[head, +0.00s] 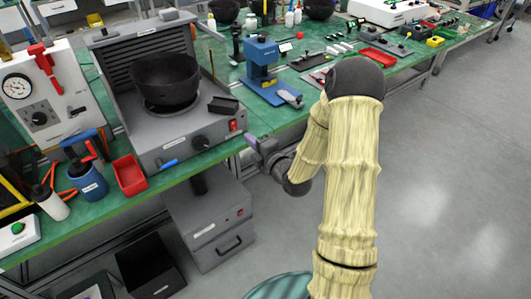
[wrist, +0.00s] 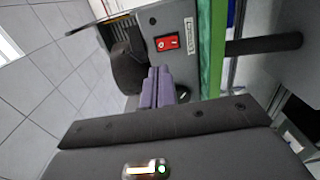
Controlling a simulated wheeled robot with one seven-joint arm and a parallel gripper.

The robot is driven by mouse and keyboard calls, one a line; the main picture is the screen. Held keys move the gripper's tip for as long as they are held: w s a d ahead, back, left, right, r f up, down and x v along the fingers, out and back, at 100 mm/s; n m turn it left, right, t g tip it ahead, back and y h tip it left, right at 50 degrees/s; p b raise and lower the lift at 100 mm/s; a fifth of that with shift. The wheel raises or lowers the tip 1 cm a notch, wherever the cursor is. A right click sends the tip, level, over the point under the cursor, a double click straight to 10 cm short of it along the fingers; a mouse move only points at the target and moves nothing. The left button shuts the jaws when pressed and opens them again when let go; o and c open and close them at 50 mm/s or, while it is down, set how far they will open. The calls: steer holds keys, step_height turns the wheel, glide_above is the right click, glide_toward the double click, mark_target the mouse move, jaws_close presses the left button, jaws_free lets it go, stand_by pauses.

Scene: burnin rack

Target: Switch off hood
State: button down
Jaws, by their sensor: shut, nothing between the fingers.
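The hood appears to be the grey bench unit (head: 170,145) with a louvred back panel, a black bowl-shaped part on top and a front panel with a dark knob (head: 200,143). Its red rocker switch (head: 233,125) is at the right end of the front panel. The switch (wrist: 167,43) also shows in the wrist view beside a small white label; I cannot tell which side is pressed. My gripper (head: 250,140) has purple fingers, shut and empty, just in front of the switch. In the wrist view my gripper (wrist: 158,86) points toward the panel, apparently apart from the switch.
A second grey box (head: 210,225) with a small red switch stands under the bench. A red tray (head: 129,175) and a blue container (head: 88,182) are left of the unit. A blue press (head: 262,70) stands to its right. The floor at the right is clear.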

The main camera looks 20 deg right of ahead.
steer(key=v, duration=0.5)
steer(key=shift+s+d+b, duration=0.15)
steer(key=shift+d+b, duration=0.2)
steer(key=shift+b, duration=0.05)
steer(key=s+a+m+g+h, duration=0.2)
steer(key=s+m+g+h, duration=0.1)
steer(key=s+m+g, duration=0.55)
steer(key=s+a+m+g+h, duration=0.25)
steer(key=s+m+g, duration=0.25)
steer(key=s+m, duration=0.6)
step_height(320, 180, up, 16)
steer(key=w+m+p, duration=0.1)
steer(key=m+p, duration=0.1)
steer(key=p, duration=1.4)
steer(key=shift+w+d+r, duration=0.15)
steer(key=shift+w+d, duration=0.05)
steer(key=shift+d, duration=0.2)
